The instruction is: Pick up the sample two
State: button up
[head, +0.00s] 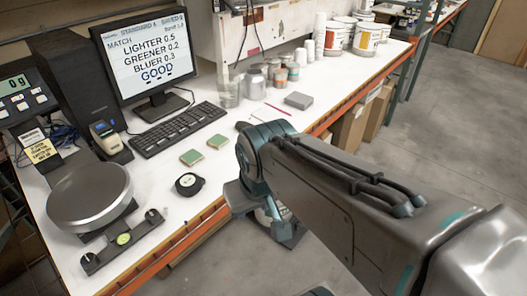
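Two small pale-green square sample panels lie flat on the white bench top. One panel (191,157) is nearer the front left; the other panel (218,142) is just behind it to the right, with a small gap between them. No readable mark shows which is sample two. My gripper (276,222) is at the bench's front edge, right of and nearer than both panels, and apart from them. My arm covers much of it, so its fingers and any contents are not clear.
A round black device (189,184) sits in front of the panels. A keyboard (180,128) lies behind them and a scale (89,195) stands left. A grey block (298,100) and several jars stand at the back right. Bare bench lies around the panels.

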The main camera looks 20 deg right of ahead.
aim_at(218, 142)
jog(key=u, duration=0.35)
jog(key=k, duration=0.2)
jog(key=z, duration=1.3)
jog(key=i, duration=0.65)
jog(key=u, duration=0.6)
jog(key=i, duration=0.55)
jog(key=u, duration=0.65)
